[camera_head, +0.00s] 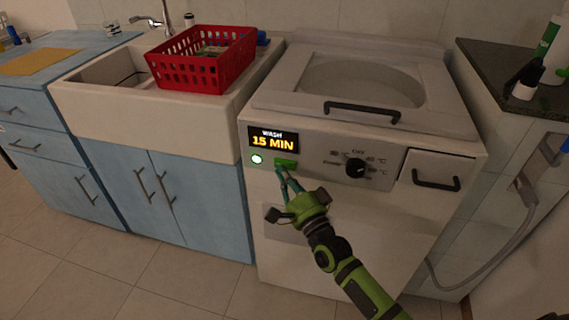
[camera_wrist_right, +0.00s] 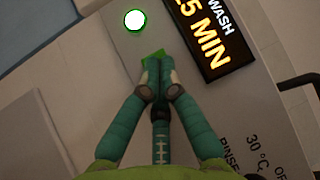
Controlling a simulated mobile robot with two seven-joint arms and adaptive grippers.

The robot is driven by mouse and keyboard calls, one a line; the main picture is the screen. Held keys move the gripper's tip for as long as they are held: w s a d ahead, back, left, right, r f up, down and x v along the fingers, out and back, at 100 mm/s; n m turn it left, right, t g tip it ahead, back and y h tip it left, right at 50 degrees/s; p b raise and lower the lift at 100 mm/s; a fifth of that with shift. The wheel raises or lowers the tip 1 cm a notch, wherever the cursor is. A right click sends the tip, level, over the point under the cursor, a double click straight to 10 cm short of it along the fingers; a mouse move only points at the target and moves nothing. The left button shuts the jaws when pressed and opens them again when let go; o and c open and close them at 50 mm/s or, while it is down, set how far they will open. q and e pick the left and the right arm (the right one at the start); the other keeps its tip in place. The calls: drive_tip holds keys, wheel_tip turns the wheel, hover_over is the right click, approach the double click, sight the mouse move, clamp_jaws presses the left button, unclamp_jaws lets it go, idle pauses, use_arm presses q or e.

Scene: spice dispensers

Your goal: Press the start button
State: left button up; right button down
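The white washing machine (camera_head: 310,190) has a lit display (camera_head: 272,140) reading "WASH 15 MIN". Below the display are a round glowing white-green light (camera_head: 257,159) and a green button (camera_head: 285,163). My right gripper (camera_head: 281,173) is at the front panel, its fingertips at the green button, touching or very close to it. In the right wrist view, the fingertips (camera_wrist_right: 154,78) are together with nothing between them. They cover most of the green button (camera_wrist_right: 152,54), and the round light (camera_wrist_right: 134,20) glows beyond them. My left gripper is not in view.
A black dial (camera_head: 356,168) and a drawer handle (camera_head: 436,181) are right of the display. The machine's lid (camera_head: 362,107) has a dark handle. A red basket (camera_head: 200,75) stands on the sink (camera_head: 130,105) at left. A dark counter (camera_head: 500,70) is at right.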

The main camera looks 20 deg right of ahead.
drive_tip(key=shift+s+a, duration=0.2)
drive_tip(key=shift+s, duration=0.1)
drive_tip(key=s+a, duration=0.1)
drive_tip(key=s+a+p, duration=0.1)
drive_tip(key=s+p, duration=0.1)
drive_tip(key=s, duration=0.1)
drive_tip(key=shift+s+a, duration=0.1)
drive_tip(key=shift+a, duration=0.3)
idle(0.7)
